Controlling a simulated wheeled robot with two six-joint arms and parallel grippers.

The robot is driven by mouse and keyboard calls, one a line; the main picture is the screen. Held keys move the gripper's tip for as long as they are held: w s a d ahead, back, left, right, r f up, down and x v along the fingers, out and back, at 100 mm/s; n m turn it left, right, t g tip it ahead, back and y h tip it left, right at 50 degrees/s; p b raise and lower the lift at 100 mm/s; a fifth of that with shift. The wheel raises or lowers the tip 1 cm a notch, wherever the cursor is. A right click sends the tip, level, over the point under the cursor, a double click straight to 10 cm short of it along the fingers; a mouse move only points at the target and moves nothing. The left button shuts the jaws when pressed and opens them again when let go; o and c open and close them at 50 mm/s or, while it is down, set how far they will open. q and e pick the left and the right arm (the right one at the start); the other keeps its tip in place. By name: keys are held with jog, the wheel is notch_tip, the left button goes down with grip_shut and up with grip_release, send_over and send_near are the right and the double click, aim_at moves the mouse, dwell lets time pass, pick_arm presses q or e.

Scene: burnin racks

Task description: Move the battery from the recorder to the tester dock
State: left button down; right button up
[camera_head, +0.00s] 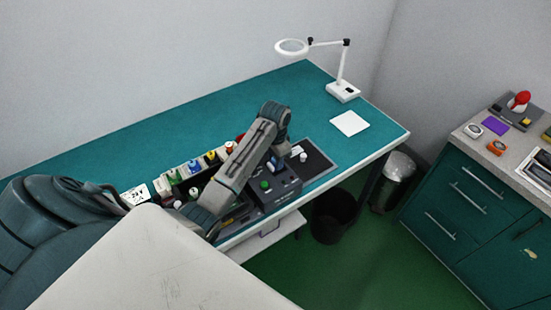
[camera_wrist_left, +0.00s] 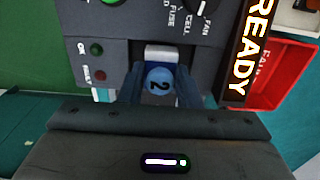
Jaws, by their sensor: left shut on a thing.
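In the left wrist view a pale battery (camera_wrist_left: 160,97) with a blue round label marked 2 sits between the two fingers of my left gripper (camera_wrist_left: 160,82), which is shut on it. It is at a recess in the front of a dark grey device (camera_wrist_left: 88,50), with a white block just above it. Whether it is fully seated is hard to tell. The device has OK and fault lamps and a FUSE/CELL/FAN knob. In the head view my left gripper (camera_head: 272,160) points down at the grey device (camera_head: 282,189), and the battery is hidden. My right gripper is out of view.
In the left wrist view a READY sign (camera_wrist_left: 252,45) and a red bin (camera_wrist_left: 282,75) stand close on the right. In the head view a row of small coloured items (camera_head: 195,168) is left of my arm. A magnifier lamp (camera_head: 342,90) and white sheet (camera_head: 349,123) are farther right.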

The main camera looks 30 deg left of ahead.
pick_arm(q)
jog(key=c, duration=1)
grip_release()
jog(key=shift+o, duration=0.2)
jog(key=shift+r, duration=0.1)
jog(key=shift+r, duration=2.4)
